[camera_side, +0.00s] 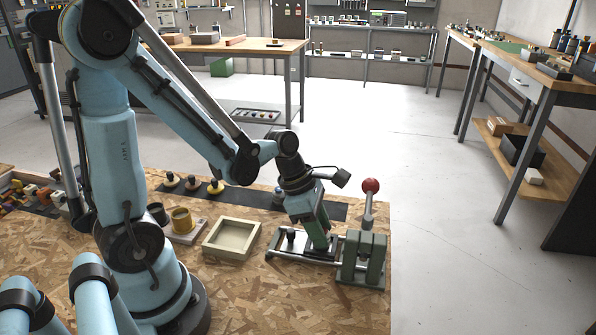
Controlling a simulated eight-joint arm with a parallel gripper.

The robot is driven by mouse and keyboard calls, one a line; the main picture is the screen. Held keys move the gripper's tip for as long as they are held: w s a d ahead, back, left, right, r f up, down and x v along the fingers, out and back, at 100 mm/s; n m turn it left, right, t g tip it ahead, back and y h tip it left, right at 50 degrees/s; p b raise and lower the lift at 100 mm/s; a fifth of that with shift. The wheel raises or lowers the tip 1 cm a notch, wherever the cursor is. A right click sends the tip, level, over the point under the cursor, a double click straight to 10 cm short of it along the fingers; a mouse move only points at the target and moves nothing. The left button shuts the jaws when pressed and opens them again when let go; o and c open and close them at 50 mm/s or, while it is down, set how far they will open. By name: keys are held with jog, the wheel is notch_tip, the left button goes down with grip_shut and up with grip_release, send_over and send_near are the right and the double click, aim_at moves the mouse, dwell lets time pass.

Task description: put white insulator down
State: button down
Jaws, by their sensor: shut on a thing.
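My gripper (322,249) points down at the low metal frame of a green lever fixture (362,258), just left of its upright block. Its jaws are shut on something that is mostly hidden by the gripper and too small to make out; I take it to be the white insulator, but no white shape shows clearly. The fixture has a lever standing up with a red ball (371,186) on top. I cannot tell whether the held thing touches the fixture.
A shallow beige tray (207,246) stands empty left of the fixture. Further left are a yellow cup (182,222) and a dark cup (158,213). Several small dark-and-yellow parts (192,183) stand on a black strip behind.

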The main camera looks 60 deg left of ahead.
aim_at(307, 249)
jog(key=shift+f, duration=0.1)
jog(key=c, duration=0.7)
grip_release()
jog(key=s+r+m+t+y, duration=0.1)
jog(key=r+m, duration=0.2)
jog(key=m, duration=0.6)
jog(key=s+r+m+t+y, duration=0.1)
jog(key=r+m, duration=0.3)
jog(key=m, duration=0.5)
jog(key=s+r+m+t+y, duration=0.1)
jog(key=r+m+t, duration=0.1)
jog(key=m, duration=0.7)
jog(key=shift+d+r, duration=0.2)
jog(key=shift+r, duration=0.6)
